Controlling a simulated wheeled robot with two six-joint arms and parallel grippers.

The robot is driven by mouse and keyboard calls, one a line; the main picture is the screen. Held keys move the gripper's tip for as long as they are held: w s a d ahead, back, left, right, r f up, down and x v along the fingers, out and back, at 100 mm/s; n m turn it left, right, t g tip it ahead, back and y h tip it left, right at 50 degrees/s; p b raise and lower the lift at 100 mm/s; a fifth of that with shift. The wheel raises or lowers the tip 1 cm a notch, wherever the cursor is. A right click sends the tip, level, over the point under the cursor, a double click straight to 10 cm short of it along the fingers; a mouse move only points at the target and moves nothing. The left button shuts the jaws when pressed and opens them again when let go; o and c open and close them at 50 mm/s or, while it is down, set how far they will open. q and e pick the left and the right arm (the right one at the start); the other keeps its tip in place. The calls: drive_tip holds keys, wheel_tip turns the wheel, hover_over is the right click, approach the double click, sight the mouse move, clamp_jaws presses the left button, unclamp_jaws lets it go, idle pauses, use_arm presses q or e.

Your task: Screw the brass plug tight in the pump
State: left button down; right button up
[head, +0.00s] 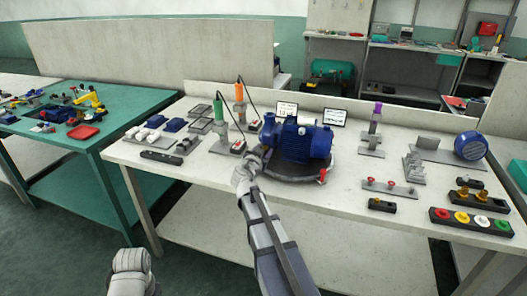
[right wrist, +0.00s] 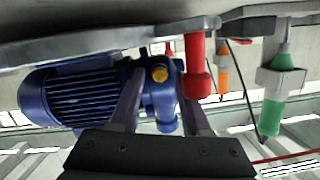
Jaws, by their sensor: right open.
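The blue pump (head: 300,140) stands on a dark round turntable (head: 290,178) in the middle of the white bench. In the right wrist view, which is upside down, the pump (right wrist: 85,95) shows its finned motor. The brass plug (right wrist: 160,74) shows as a round brass head in the pump's face; how deep it sits cannot be told. My right gripper (head: 257,156) is at the pump's left side. Its fingers (right wrist: 160,98) are open and apart, with the plug in view between them. The gripper hides the plug in the head view.
A red knob (head: 322,175) stands at the turntable's edge. Green (head: 218,108) and orange (head: 239,92) tools stand on the left. Holders with brass-coloured pieces (head: 481,195) and coloured rings (head: 461,217) lie right. The bench front is mostly clear.

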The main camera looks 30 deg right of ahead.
drive_tip(key=n, duration=0.2)
drive_tip(key=shift+n+g+h, duration=0.3)
drive_tip(key=shift+n, duration=0.1)
clamp_jaws()
idle(0.4)
drive_tip(key=shift+m, duration=1.4)
drive_tip(key=m+t+y, duration=0.1)
drive_tip(key=m, duration=0.2)
drive_tip(key=shift+s, duration=0.1)
